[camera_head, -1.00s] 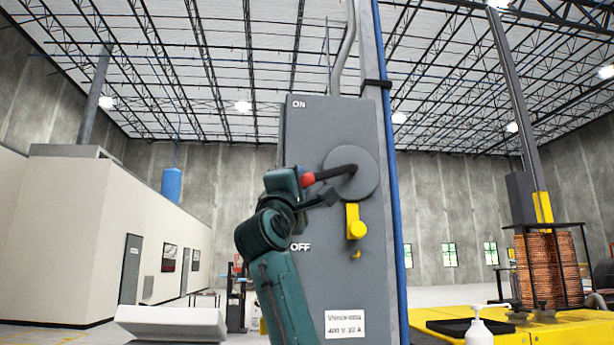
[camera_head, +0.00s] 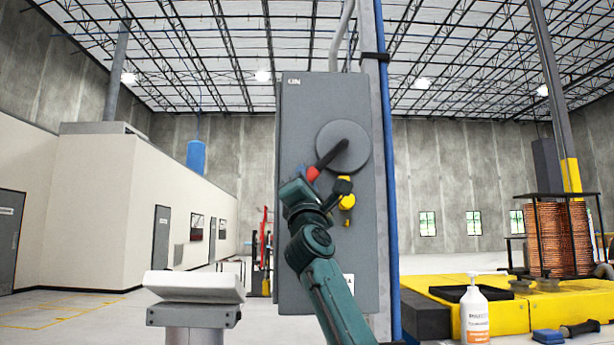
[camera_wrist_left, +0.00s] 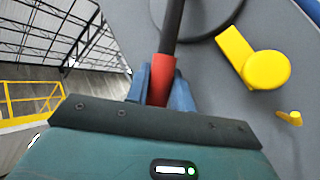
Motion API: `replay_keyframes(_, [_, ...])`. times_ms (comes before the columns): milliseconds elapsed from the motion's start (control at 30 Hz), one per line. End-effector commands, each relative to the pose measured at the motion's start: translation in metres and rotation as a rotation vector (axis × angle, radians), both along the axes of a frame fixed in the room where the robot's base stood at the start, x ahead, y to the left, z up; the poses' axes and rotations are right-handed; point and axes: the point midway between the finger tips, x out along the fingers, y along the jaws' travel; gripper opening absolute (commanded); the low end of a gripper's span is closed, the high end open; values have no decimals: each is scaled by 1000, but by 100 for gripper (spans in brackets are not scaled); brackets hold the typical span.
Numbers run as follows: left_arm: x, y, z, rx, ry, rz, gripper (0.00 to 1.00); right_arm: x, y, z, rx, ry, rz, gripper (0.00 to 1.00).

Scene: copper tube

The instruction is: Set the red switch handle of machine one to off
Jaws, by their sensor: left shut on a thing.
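The switch box (camera_head: 300,120) is a tall grey cabinet with ON at its top; the OFF label is hidden behind my arm in the head view. A round grey disc (camera_head: 352,137) carries a dark lever with a red handle (camera_head: 313,173), which slants down and to the left. My left gripper (camera_head: 325,184) is at the lever's end. In the left wrist view the blue fingers of this gripper (camera_wrist_left: 161,88) are shut on the red handle (camera_wrist_left: 160,76). A yellow latch (camera_wrist_left: 262,66) is beside it, apart from the fingers. My right gripper is not in view.
A blue pipe (camera_head: 391,220) runs up the box's right side. A yellow platform (camera_head: 505,316) at right bears a copper tube coil (camera_head: 555,240). A white bottle (camera_head: 474,315) stands in front of it. A pale slanted panel (camera_head: 194,285) stands at left.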

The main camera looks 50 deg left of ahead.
Motion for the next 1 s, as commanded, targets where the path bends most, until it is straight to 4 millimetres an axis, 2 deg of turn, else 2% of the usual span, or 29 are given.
replay_keyframes(467, [1,0,-3,-13,-13,-5,0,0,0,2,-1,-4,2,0])
replay_keyframes(500, [1,0,-3,-13,-12,-5,26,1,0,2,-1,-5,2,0])
replay_keyframes(733, [1,0,-2,-11,-11,-4,45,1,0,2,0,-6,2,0])
replay_keyframes(1000, [0,-1,-3,-10,-12,-3,45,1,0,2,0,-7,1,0])
